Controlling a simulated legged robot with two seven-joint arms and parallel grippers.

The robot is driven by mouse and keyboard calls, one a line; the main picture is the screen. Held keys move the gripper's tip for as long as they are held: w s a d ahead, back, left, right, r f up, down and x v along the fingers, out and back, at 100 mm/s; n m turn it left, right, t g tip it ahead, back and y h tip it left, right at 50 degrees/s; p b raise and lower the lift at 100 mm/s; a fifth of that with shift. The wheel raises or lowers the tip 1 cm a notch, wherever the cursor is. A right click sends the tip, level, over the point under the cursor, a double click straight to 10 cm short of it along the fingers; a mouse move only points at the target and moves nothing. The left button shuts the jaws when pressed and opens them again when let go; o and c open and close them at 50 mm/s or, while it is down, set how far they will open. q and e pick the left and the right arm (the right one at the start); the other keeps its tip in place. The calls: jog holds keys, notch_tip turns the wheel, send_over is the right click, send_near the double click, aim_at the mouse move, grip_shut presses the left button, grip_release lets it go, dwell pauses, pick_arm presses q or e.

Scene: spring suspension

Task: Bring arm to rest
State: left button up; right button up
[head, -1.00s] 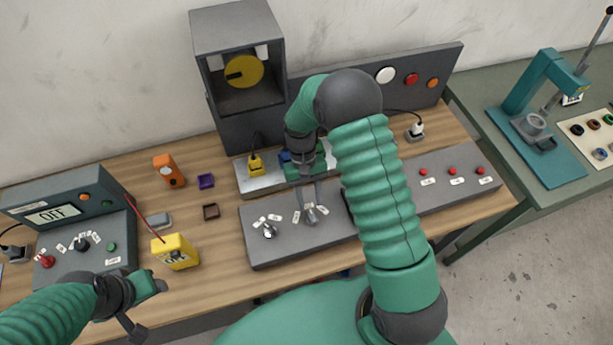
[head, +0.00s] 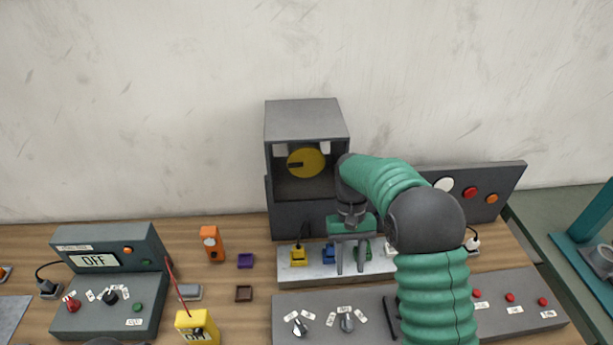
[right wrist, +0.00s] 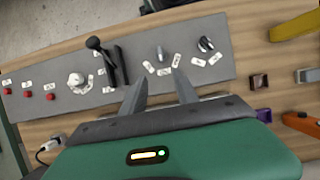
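My right arm reaches in over the bench, and its green and dark right gripper (head: 350,255) hangs in front of the light strip (head: 312,277) with coloured plugs. In the right wrist view the two fingers of the right gripper (right wrist: 160,92) stand apart with nothing between them. They point toward the grey knob panel (right wrist: 205,68). The gripper looks raised above the bench, but its exact height is unclear. My left gripper is out of the head view; only a dark bit of my left arm may show at the bottom edge.
A grey housing with a yellow disc (head: 306,162) stands behind the strip. The OFF box (head: 105,275), yellow meter (head: 197,328) and orange device (head: 211,243) are left. The grey panel (head: 500,290) has red buttons. A lever (right wrist: 97,48) rises from it.

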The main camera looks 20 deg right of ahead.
jog(key=s+a+f+n+t+b, duration=0.1)
jog(key=s+a+f+t+b, duration=0.1)
jog(key=s, duration=0.3)
jog(key=s+a+f+n+t+h+b, duration=0.1)
jog(key=s+a+f+t+b, duration=0.2)
jog(key=s, duration=0.3)
jog(key=shift+s+a+f+n+t, duration=0.2)
jog(key=shift+a+f+n+t, duration=0.3)
jog(key=shift+f+t, duration=0.35)
jog(key=shift+s+a+r, duration=0.1)
jog(key=shift+s+r, duration=0.05)
